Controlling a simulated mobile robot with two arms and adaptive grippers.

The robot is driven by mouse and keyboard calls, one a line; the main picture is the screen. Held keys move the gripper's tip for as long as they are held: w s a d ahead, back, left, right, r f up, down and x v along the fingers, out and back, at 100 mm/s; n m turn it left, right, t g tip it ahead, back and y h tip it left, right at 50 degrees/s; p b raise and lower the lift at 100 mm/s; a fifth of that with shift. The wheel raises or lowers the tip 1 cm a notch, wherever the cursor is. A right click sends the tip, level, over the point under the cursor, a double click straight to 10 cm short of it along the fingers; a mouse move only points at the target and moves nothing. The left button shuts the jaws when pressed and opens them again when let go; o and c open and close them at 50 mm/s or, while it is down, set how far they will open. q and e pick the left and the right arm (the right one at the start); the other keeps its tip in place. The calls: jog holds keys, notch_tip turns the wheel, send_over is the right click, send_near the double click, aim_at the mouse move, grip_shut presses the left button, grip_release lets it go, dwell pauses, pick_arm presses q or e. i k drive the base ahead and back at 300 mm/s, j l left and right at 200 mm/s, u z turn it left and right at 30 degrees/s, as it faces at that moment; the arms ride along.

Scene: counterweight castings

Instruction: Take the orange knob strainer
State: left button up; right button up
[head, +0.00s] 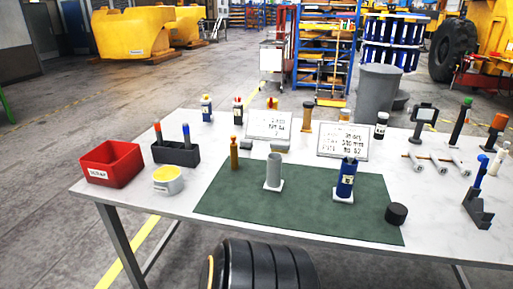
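On the far right of the white table stands an upright tool with an orange knob (498,121) on a dark stem. A small orange piece (272,102) also stands at the table's back edge, behind the left sign. An amber, figure-like piece (234,153) stands upright on the green mat's left part. I cannot tell for certain from this view which is the strainer; the orange-knobbed tool on the right matches the name best. Neither of my grippers is in view.
The white table (140,195) carries a green mat (300,222) with a grey cylinder (273,171), blue bottle (346,180) and black puck (396,214). A red bin (111,163) stands left. Several tools crowd the right end. The mat's front is mostly bare.

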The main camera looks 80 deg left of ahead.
aim_at(234, 162)
jog(key=l+u, duration=0.15)
jog(key=u, duration=2.75)
jog(key=j, duration=0.1)
